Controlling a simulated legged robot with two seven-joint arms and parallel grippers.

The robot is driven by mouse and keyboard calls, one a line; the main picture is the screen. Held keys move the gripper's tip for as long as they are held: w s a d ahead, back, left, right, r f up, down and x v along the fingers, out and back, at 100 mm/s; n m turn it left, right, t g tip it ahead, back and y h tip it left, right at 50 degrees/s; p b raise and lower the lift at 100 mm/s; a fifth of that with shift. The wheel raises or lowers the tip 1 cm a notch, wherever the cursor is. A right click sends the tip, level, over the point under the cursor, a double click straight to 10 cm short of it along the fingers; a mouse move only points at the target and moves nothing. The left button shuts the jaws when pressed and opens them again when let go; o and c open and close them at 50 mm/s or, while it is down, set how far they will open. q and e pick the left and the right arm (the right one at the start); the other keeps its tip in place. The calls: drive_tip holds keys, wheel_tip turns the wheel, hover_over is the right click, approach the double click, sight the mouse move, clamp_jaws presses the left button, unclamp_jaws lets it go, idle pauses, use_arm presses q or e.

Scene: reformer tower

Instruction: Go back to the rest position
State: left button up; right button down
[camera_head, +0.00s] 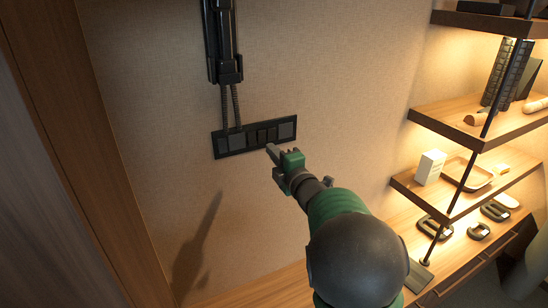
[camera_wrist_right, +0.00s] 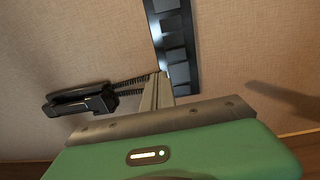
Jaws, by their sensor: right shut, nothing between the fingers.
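My right gripper (camera_head: 270,149) is shut and empty, with its fingertips close to the lower edge of a black wall panel (camera_head: 236,141) in the head view. I cannot tell whether the tips touch the panel. In the right wrist view the shut fingers (camera_wrist_right: 157,88) point at the panel (camera_wrist_right: 170,40), which has several square grey switches. My green and dark right arm reaches up from the bottom of the head view. My left gripper is not in view.
A black wall device (camera_head: 224,45) with two coiled cords hangs above the panel. Lit wooden shelves (camera_head: 460,117) stand at right, holding a white box (camera_head: 430,167) and a tray (camera_head: 478,174). A wooden post (camera_head: 75,130) is at left.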

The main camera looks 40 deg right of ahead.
drive_tip(key=s+a+f+m+g+y, duration=0.25)
drive_tip(key=a+f+m+g, duration=0.45)
drive_tip(key=a+f, duration=0.75)
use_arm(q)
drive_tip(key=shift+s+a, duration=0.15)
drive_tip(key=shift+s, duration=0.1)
use_arm(e)
drive_tip(key=s+a+f+m+g+y, duration=0.3)
drive_tip(key=s+a+f+m+g, duration=0.4)
drive_tip(key=s+a+f, duration=0.8)
drive_tip(key=s+a, duration=0.1)
drive_tip(key=s, duration=0.2)
drive_tip(key=shift+s+a+g, duration=0.25)
drive_tip(key=shift+s+g, duration=0.15)
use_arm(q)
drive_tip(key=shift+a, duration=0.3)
use_arm(e)
drive_tip(key=shift+a, duration=0.3)
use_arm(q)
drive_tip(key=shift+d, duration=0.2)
use_arm(e)
drive_tip(key=shift+d, duration=0.2)
